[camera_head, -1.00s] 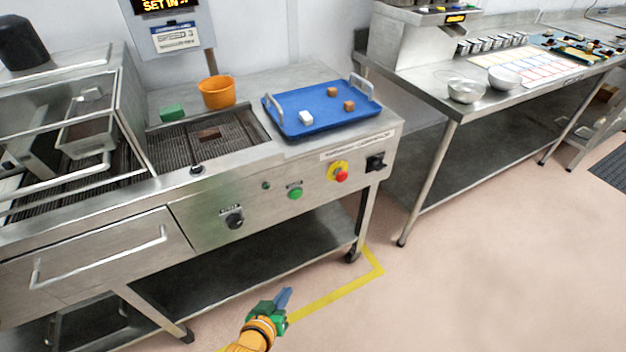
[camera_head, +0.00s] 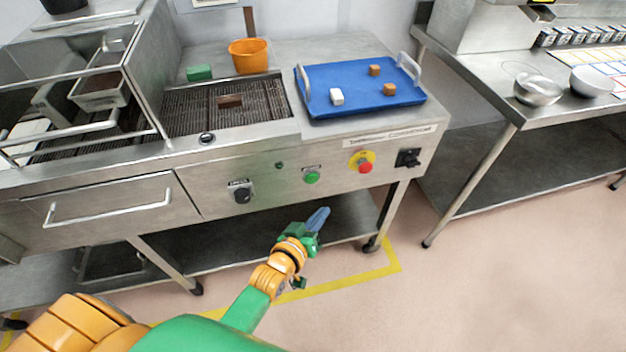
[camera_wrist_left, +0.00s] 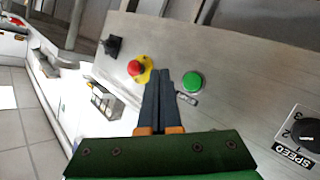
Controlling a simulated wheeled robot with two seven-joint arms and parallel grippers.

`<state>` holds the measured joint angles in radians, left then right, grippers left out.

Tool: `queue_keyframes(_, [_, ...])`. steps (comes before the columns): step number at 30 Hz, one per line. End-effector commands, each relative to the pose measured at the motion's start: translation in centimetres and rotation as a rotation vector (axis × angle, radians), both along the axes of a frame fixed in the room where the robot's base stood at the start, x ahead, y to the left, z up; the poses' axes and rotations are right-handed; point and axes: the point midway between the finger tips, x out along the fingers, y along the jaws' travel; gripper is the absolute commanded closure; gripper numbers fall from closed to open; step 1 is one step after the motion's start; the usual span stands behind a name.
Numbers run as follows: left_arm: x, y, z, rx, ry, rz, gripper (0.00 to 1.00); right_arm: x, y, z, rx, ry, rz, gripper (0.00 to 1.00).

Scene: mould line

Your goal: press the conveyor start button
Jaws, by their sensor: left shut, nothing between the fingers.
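The green conveyor start button (camera_head: 312,177) is on the front panel (camera_head: 215,200) of the steel conveyor, between the dark speed knob (camera_head: 242,193) and the red stop button (camera_head: 364,165) on its yellow plate. My left gripper (camera_head: 320,214) is shut and empty, in front of the panel and below the green button in the head view. In the left wrist view, the shut fingers (camera_wrist_left: 162,82) point toward the panel, between the red button (camera_wrist_left: 135,68) and the green button (camera_wrist_left: 192,81). No contact with either shows. My right gripper is out of view.
A blue tray (camera_head: 345,109) with small blocks sits on top of the conveyor, near an orange bucket (camera_head: 248,57). A black switch (camera_head: 408,157) is right of the red button. A steel table (camera_head: 470,70) stands to the right. The floor in front is clear.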

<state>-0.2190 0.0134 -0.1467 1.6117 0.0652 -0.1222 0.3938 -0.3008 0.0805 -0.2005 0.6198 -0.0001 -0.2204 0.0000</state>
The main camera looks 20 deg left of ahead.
Motion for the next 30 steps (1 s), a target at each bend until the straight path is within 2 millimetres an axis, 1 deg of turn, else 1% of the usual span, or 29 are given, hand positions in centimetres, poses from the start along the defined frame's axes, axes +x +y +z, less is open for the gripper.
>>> queue_keyframes(1, [0.6, 0.4, -0.3, 0.003, -0.004, -0.001, 1.00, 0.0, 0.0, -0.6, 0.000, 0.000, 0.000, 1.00])
queue_keyframes(9, [3.9, 2.7, -0.3, 0.003, -0.003, 0.000, 1.00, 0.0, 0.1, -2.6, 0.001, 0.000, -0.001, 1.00])
queue_keyframes(15, [5.6, 3.8, -0.2, 0.002, -0.001, 0.001, 1.00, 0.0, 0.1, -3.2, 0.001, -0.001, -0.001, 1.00])
queue_keyframes(21, [6.1, 4.1, 0.0, 0.000, 0.000, 0.001, 1.00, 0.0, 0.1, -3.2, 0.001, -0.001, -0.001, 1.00])
queue_keyframes(30, [6.1, 4.1, 0.0, 0.000, 0.000, 0.001, 1.00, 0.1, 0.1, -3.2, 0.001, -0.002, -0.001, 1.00])
